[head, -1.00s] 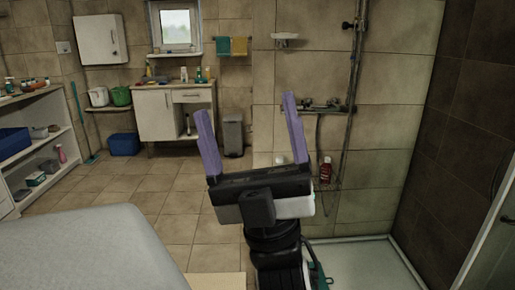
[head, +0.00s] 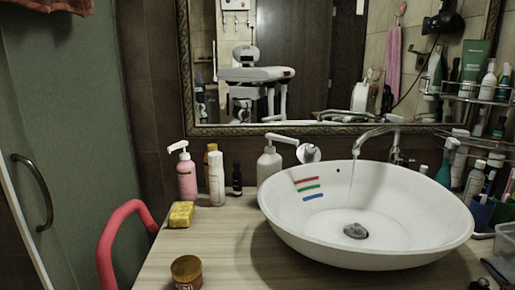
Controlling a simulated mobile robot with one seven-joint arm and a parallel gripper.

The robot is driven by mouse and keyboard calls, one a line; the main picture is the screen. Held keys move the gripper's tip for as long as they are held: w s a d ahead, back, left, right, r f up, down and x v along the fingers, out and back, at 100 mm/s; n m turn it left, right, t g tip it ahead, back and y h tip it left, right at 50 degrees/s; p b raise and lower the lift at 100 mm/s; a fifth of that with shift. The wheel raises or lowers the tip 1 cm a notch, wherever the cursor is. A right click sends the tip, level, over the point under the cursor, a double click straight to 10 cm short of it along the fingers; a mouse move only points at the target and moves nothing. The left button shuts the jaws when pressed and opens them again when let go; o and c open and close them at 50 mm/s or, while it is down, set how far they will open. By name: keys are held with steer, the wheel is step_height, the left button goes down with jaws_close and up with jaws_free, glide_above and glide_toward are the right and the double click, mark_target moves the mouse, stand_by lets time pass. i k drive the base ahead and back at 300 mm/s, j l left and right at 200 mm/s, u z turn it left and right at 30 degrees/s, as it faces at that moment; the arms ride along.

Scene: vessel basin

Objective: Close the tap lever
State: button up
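The white oval vessel basin (head: 280,222) stands on a pale wooden counter at the right. A chrome tap (head: 377,132) rises behind its back rim and arches left over the bowl. A thin stream of water (head: 355,170) falls from the spout towards the round metal drain (head: 355,231). The tap's lever is small against the mirror and hard to make out; I cannot tell its exact angle. Red, green and blue strips show on the basin's inner left wall. My gripper is not in view now.
Left of the basin stand a pink pump bottle (head: 187,177), a white pump dispenser (head: 269,165), a yellow sponge (head: 181,214) and a brown jar (head: 187,272). A red chair back (head: 112,238) is at the left. Toiletries crowd the right. The front left counter has bare room.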

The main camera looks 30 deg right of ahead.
mark_target(394, 157)
steer(key=z, duration=1.75)
steer(key=k+l, duration=0.25)
steer(key=k, duration=0.2)
steer(key=i+j, duration=0.25)
steer(key=i, duration=0.2)
